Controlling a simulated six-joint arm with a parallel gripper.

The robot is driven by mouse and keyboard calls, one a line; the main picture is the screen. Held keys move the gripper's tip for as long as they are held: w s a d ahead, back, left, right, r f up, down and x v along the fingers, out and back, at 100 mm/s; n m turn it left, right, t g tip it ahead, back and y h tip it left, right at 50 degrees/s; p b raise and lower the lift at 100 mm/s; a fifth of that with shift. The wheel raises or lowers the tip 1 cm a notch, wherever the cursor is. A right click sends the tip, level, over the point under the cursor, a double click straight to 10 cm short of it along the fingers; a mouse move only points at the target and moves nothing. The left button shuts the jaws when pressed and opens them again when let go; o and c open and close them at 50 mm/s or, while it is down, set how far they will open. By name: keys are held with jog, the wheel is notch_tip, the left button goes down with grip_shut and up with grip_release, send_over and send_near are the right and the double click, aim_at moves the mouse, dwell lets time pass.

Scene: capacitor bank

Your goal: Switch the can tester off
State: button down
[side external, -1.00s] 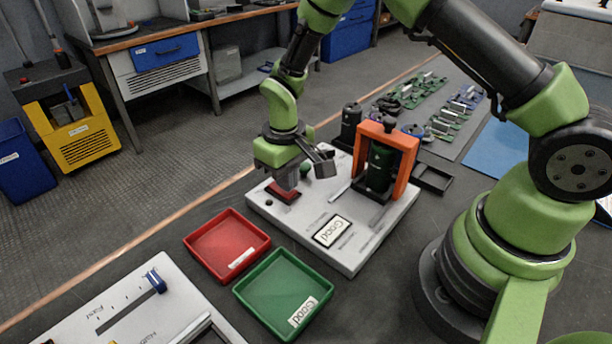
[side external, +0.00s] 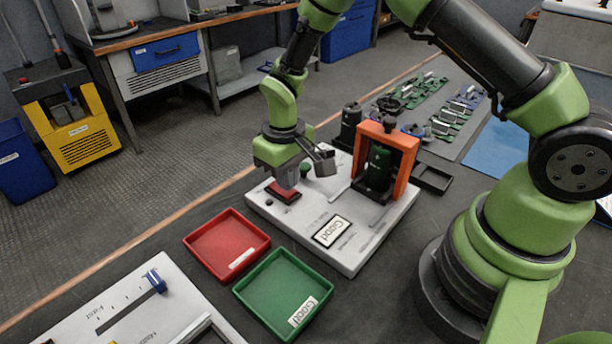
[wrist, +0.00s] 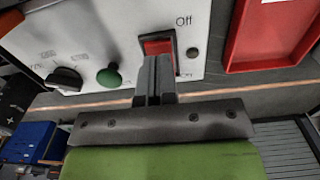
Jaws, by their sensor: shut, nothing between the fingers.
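The can tester (side external: 372,232) is a white panel with an orange frame (side external: 401,160) around a dark green can (side external: 379,168). Its display (side external: 332,230) reads "Good". Its red rocker switch (side external: 283,192) sits in a black surround at the panel's left corner; it also shows in the wrist view (wrist: 157,46), with "Off" printed beside its far end. My gripper (side external: 286,184) is shut and empty, pointing down at the switch. In the wrist view its fingertips (wrist: 156,60) cover the switch's end away from "Off". I cannot tell whether they touch it.
A green button (wrist: 109,77) and a black knob (wrist: 64,79) sit beside the switch. A red tray (side external: 227,243) and a green tray (side external: 284,292) lie in front of the tester. Another white panel (side external: 150,312) is at the lower left. Circuit boards (side external: 440,108) lie behind.

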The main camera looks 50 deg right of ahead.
jog(key=shift+r, duration=2.9)
jog(key=shift+r, duration=0.2)
jog(key=s+d+r+m+t+y, duration=0.15)
jog(key=s+r, duration=0.25)
jog(key=r, duration=0.4)
jog(key=s+r+m+t, duration=0.15)
jog(key=s+r, duration=0.25)
jog(key=r, duration=0.4)
jog(key=s+r+m+t, duration=0.1)
jog(key=s+r+t, duration=0.3)
jog(key=s, duration=0.7)
jog(key=w+f+m+g, duration=0.35)
jog(key=w+m, duration=0.35)
jog(key=w, duration=0.4)
jog(key=w+a+f+m+g+h, duration=0.2)
jog(key=w+f+m+g, duration=0.2)
jog(key=w+f+m, duration=0.5)
jog(key=f, duration=0.5)
jog(key=f+n, duration=0.1)
jog(key=f, duration=0.4)
jog(key=s+f+n, duration=0.1)
jog(key=f, duration=0.3)
jog(key=shift+s+d+f+t+y, duration=0.1)
jog(key=shift+d+f+t+y, duration=0.15)
jog(key=shift+f, duration=0.15)
